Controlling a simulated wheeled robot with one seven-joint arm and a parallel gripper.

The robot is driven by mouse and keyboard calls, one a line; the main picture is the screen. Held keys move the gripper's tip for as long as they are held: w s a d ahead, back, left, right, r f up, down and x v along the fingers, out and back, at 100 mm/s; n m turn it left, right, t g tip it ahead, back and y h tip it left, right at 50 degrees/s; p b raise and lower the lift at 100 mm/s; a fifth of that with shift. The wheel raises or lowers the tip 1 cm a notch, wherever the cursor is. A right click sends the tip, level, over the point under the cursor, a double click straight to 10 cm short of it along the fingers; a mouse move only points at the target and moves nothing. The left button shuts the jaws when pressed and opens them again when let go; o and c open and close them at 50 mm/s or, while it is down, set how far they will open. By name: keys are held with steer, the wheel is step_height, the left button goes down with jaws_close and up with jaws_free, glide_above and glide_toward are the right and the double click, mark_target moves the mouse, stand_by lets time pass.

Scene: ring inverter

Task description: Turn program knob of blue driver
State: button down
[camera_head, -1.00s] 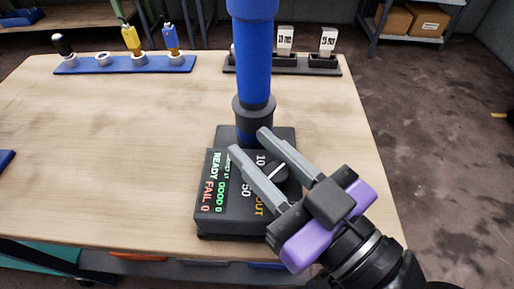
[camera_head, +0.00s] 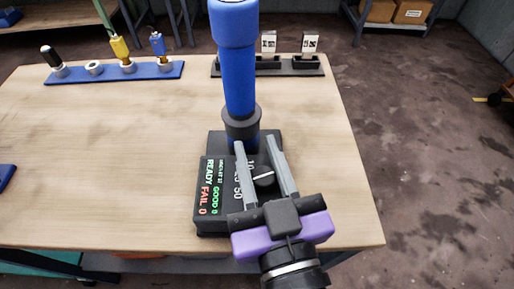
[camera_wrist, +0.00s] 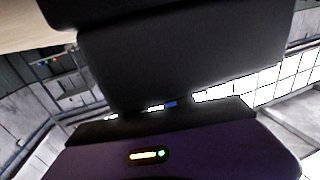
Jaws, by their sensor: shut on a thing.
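The blue driver (camera_head: 236,70) stands upright at the back of a dark control box (camera_head: 215,225). The box has a lit panel (camera_head: 210,188) reading READY, FAIL 0 and GOOD 0. The black program knob (camera_head: 263,180) with a white pointer line is on the box's top, right of the panel. My gripper (camera_head: 257,144), with grey fingers and a purple body, is shut on the knob, one finger on each side. The fingers cover part of the printed numbers. The wrist view shows mostly dark housing and a purple part with small lights; the knob is not visible there.
A blue rack (camera_head: 110,74) with black, yellow and blue handled tools stands at the back left. A dark rack (camera_head: 225,70) with white labelled items stands behind the driver.

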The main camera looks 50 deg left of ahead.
mark_target(266, 186)
stand_by(0.3)
steer(key=c, duration=1.1)
jaws_free()
steer(key=shift+c, duration=0.2)
steer(key=shift+s+d, duration=0.1)
steer(key=shift+d, duration=0.05)
steer(key=p+v, duration=0.5)
steer(key=v, duration=0.1)
steer(key=shift+p, duration=0.4)
steer(key=shift+s+d+p, duration=0.35)
steer(key=shift+d+p, duration=0.05)
steer(key=shift+d, duration=0.25)
steer(key=shift+d+f, duration=0.1)
